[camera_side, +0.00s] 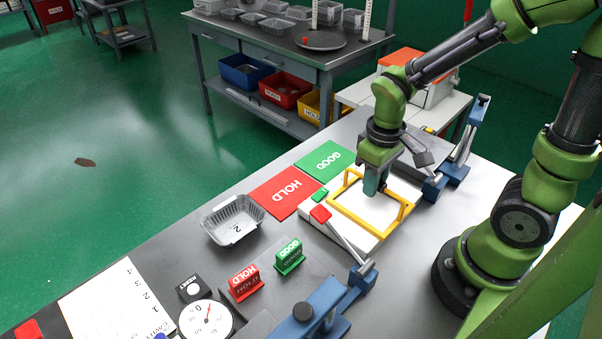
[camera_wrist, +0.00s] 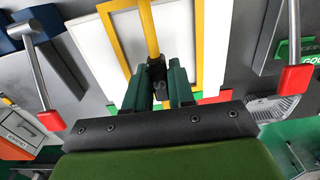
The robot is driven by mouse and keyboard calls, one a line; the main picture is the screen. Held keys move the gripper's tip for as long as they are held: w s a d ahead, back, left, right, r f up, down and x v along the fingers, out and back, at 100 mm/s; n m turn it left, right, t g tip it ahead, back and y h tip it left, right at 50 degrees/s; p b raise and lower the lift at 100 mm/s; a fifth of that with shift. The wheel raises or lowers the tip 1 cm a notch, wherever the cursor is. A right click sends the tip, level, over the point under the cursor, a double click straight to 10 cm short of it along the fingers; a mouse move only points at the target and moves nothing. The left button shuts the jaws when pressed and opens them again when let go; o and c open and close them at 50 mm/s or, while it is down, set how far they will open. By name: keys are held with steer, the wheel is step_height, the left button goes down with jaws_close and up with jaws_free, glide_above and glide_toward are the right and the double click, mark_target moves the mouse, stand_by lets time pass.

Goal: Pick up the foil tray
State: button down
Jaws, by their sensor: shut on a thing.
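The foil tray (camera_side: 233,218) is a silver, ribbed, open tray marked "2". It sits upright on the grey table, left of the red HOLD mat. It also shows in part at the right of the wrist view (camera_wrist: 275,106). My gripper (camera_side: 383,190) is well to the right of the tray and apart from it. In the wrist view its fingers (camera_wrist: 157,72) are shut on a yellow bar of the yellow frame (camera_side: 347,207). The frame is over a white plate (camera_side: 375,207); whether it touches the plate is not clear.
Red HOLD (camera_side: 286,192) and green GOOD (camera_side: 325,160) mats lie behind the white plate. Blue clamps with red-tipped arms (camera_side: 340,232) flank it. HOLD (camera_side: 245,283) and GOOD (camera_side: 289,257) signs and a dial (camera_side: 206,320) stand in front of the tray.

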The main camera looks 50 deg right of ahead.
step_height(320, 180, up, 9)
steer(key=shift+f, duration=4.35)
steer(key=shift+f, duration=0.1)
steer(key=c, duration=1)
jaws_free()
steer(key=shift+o, duration=0.2)
step_height(320, 180, up, 16)
steer(key=s+a+m+t+y, duration=0.1)
steer(key=a+m+t+y, duration=0.1)
steer(key=m+t, duration=0.2)
steer(key=t, duration=0.3)
steer(key=shift+s+a, duration=0.15)
steer(key=shift+s, duration=0.15)
